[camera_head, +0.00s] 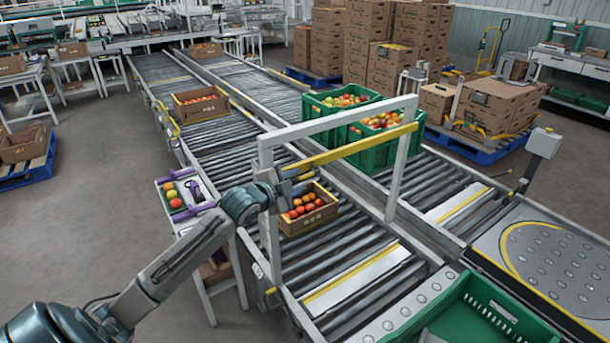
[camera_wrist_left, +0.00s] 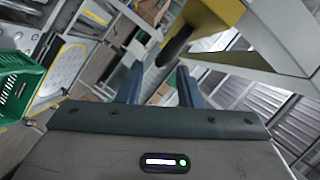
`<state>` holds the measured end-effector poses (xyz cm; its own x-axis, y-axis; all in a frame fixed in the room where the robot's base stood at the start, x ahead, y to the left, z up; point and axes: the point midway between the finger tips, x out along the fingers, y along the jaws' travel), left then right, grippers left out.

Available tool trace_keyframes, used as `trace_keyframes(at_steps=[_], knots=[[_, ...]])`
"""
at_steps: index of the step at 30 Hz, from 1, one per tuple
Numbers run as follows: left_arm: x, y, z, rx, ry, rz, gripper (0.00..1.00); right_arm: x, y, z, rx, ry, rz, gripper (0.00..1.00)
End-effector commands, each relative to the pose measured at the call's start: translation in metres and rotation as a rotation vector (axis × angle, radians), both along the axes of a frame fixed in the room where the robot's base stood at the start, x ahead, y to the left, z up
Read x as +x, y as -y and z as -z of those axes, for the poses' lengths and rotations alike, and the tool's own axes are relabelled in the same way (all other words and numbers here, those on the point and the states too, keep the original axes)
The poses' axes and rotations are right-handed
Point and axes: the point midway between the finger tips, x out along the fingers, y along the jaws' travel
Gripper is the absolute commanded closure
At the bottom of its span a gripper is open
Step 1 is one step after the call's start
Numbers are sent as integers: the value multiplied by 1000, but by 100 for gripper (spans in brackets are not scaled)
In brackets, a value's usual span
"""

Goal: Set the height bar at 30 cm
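The height bar (camera_head: 350,150) is a yellow beam across a white gantry frame (camera_head: 265,150) over the roller conveyor. It looks slightly tilted in the head view. Its yellow end (camera_wrist_left: 214,18) with a dark round knob (camera_wrist_left: 178,46) shows in the left wrist view. My left gripper (camera_head: 300,179) is at the gantry's left post, close to the bar's left end. In the left wrist view its two fingers (camera_wrist_left: 158,80) stand apart, with the knob just beyond their gap and nothing clearly held. I cannot read a height scale. My right gripper is not in view.
A carton of tomatoes (camera_head: 308,221) sits on the rollers under the gantry. Green crates of tomatoes (camera_head: 375,157) stand on the neighbouring lane. A small side table (camera_head: 196,232) with fruit is left of the gantry. An empty green crate (camera_head: 455,300) is at the front right.

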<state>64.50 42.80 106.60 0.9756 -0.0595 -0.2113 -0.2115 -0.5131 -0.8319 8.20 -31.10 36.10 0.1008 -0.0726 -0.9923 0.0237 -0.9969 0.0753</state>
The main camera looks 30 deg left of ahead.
Motion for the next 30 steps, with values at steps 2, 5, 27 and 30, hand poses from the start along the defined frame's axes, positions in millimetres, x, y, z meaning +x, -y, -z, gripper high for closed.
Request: trace_keyframes(at_steps=[2, 5, 27, 30], knots=[[13, 1, 0, -6, 1, -3, 67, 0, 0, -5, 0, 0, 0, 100], [25, 2, 3, -5, 1, -2, 67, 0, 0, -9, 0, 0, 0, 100], [45, 3, 10, 0, -1, 0, 100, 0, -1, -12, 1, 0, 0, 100], [45, 3, 11, 0, -1, 0, 100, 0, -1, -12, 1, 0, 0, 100]])
